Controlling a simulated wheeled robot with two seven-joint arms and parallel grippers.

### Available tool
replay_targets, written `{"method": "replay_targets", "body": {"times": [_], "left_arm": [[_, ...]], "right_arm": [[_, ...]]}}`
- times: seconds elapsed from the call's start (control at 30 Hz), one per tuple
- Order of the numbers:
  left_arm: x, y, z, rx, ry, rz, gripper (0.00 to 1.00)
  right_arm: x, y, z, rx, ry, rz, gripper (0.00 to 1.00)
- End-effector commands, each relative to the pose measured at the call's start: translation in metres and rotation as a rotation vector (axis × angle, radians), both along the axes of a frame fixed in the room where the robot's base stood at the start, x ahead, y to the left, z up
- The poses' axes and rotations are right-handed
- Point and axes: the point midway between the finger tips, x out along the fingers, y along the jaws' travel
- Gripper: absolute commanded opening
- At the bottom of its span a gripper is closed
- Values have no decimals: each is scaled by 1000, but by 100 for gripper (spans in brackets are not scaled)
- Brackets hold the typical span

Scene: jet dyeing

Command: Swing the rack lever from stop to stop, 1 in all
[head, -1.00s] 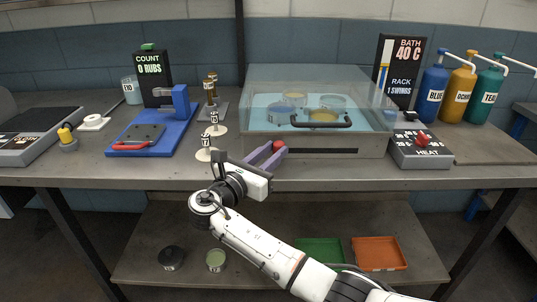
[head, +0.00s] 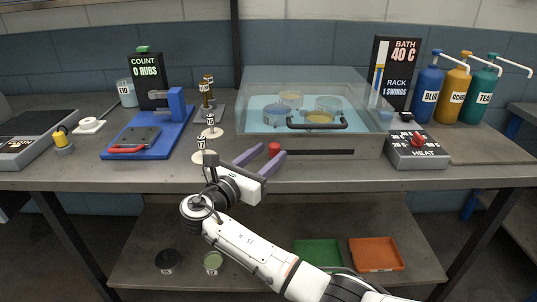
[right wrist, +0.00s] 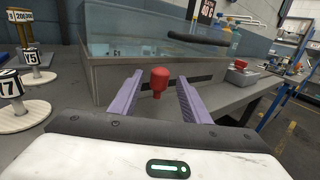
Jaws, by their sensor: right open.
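The rack lever's red knob (head: 274,149) stands at the front left of the glass-lidded bath (head: 300,142). It also shows in the right wrist view (right wrist: 158,83), upright in front of the bath wall. My right gripper (head: 272,153) is open, with its purple fingers on either side of the knob. In the right wrist view the fingers (right wrist: 160,88) show a gap to the knob on both sides. The lever's arm below the knob is mostly hidden. The display (head: 396,75) reads "BATH 40 C" and "RACK 1 SWINGS". My left gripper is not in view.
Small labelled stands (head: 210,132) are close to the left of my right gripper. A blue rubbing device (head: 152,135) is farther left. The heat box (head: 417,150) and dye bottles (head: 458,92) are at the right. The bath's black handle (head: 318,127) is behind the knob.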

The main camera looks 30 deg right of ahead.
Motion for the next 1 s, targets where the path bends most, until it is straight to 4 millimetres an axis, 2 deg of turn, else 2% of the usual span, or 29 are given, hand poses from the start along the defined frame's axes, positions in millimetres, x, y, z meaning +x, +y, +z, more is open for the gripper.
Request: {"method": "replay_targets", "body": {"times": [0.3, 0.43, 0.63, 1.0], "left_arm": [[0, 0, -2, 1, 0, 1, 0], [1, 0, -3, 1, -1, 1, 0], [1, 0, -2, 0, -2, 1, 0], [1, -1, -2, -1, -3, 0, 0]], "right_arm": [[-30, 54, -1, 4, 1, 3, 43], [-40, 71, -1, 4, 1, 2, 43], [-47, 82, 0, 2, 0, 0, 43], [-47, 82, 0, 2, 0, -1, 43]]}}
